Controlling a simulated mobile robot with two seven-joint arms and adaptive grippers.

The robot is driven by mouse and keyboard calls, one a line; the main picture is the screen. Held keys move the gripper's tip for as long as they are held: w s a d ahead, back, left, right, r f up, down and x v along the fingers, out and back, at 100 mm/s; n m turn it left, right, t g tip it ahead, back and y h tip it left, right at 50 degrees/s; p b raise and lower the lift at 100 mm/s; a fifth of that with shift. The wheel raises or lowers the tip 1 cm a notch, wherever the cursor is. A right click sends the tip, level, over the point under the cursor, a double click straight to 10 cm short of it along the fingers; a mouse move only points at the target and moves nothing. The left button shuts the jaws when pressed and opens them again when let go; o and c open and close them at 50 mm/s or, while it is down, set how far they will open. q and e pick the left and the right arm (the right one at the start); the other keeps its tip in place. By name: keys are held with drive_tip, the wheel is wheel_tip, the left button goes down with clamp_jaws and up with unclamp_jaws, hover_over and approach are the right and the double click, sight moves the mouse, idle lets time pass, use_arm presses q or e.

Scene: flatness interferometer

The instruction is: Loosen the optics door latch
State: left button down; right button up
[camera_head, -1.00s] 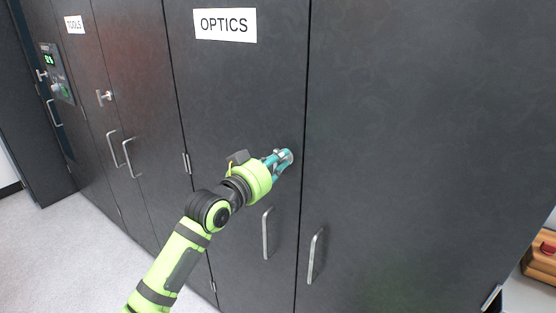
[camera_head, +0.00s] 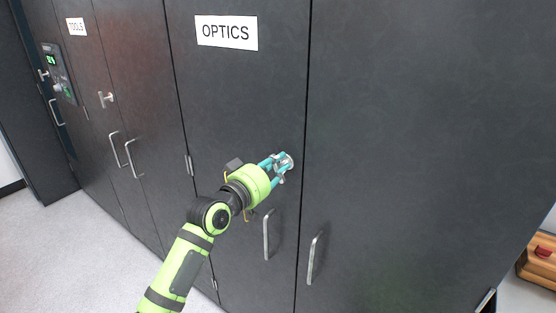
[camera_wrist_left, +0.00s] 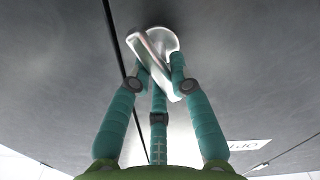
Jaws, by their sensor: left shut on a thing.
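The optics door (camera_head: 240,90) is a dark cabinet door with a white OPTICS label (camera_head: 226,32); it looks closed. Its latch (camera_head: 287,160) is a silver round plate with a turning handle near the door's right edge. In the left wrist view the latch handle (camera_wrist_left: 158,62) stands at a slant across its round plate. My left gripper (camera_head: 281,167), with teal fingers, is shut on the latch handle, and its fingers (camera_wrist_left: 158,82) lie on both sides of it. The fingers partly hide the latch in the head view. My right gripper is not in view.
Below the latch is a vertical bar handle (camera_head: 266,235), with another bar handle (camera_head: 314,258) on the door to the right. The tools cabinet (camera_head: 100,60) stands at left. A wooden box (camera_head: 540,265) is at the far right. Pale floor (camera_head: 70,255) is clear at lower left.

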use_arm(q)
drive_tip(key=n+p, duration=0.1)
drive_tip(key=n, duration=0.1)
drive_tip(key=n+p, duration=0.1)
drive_tip(key=n, duration=0.3)
drive_tip(key=shift+w+a+r+p, duration=0.1)
drive_tip(key=shift+w+a+p, duration=0.1)
drive_tip(key=shift+a+p, duration=0.15)
drive_tip(key=n+p, duration=0.1)
drive_tip(key=n, duration=0.2)
drive_tip(key=shift+n, duration=0.3)
drive_tip(key=shift+w+a+f+n+p, duration=0.15)
drive_tip(key=shift+n+p, duration=0.15)
drive_tip(key=shift+n, duration=0.3)
drive_tip(key=shift+s+d+f+n+p, duration=0.15)
drive_tip(key=shift+n+p, duration=0.15)
drive_tip(key=shift+n, duration=0.3)
drive_tip(key=shift+w+a, duration=0.1)
drive_tip(key=shift+a, duration=0.05)
drive_tip(key=c, duration=1.1)
unclamp_jaws()
drive_tip(key=shift+f, duration=0.1)
